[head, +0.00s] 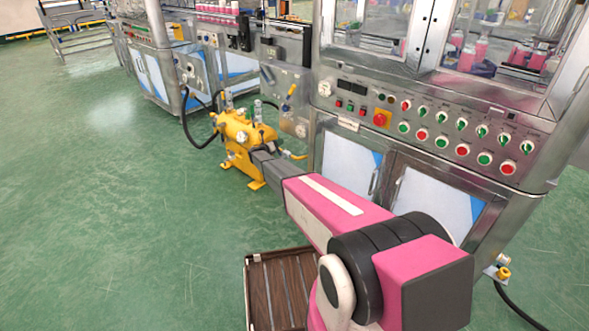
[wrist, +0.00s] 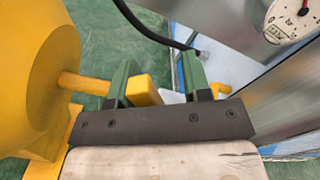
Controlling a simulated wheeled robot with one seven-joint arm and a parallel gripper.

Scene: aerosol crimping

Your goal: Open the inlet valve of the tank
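The yellow tank (head: 237,135) stands on the floor beside the machine in the head view. In the wrist view its rounded body (wrist: 30,70) fills the left side. A yellow pipe (wrist: 82,83) runs from it behind the left finger. A yellow block (wrist: 144,91), apparently the inlet valve's handle, shows between the fingers, close to the left one. Another yellow piece (wrist: 220,90) shows just right of the right finger. My gripper (wrist: 158,78) is open, its green fingers apart, with a gap right of the block. Contact cannot be told. In the head view my arm hides the fingers.
The steel machine, with its button panel (head: 440,125), stands close on the right. A round gauge (wrist: 293,18) is on its side. A black hose (wrist: 150,28) crosses behind the fingers. A brown slatted pallet (head: 270,290) lies near my arm. Green floor (head: 110,200) is clear left.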

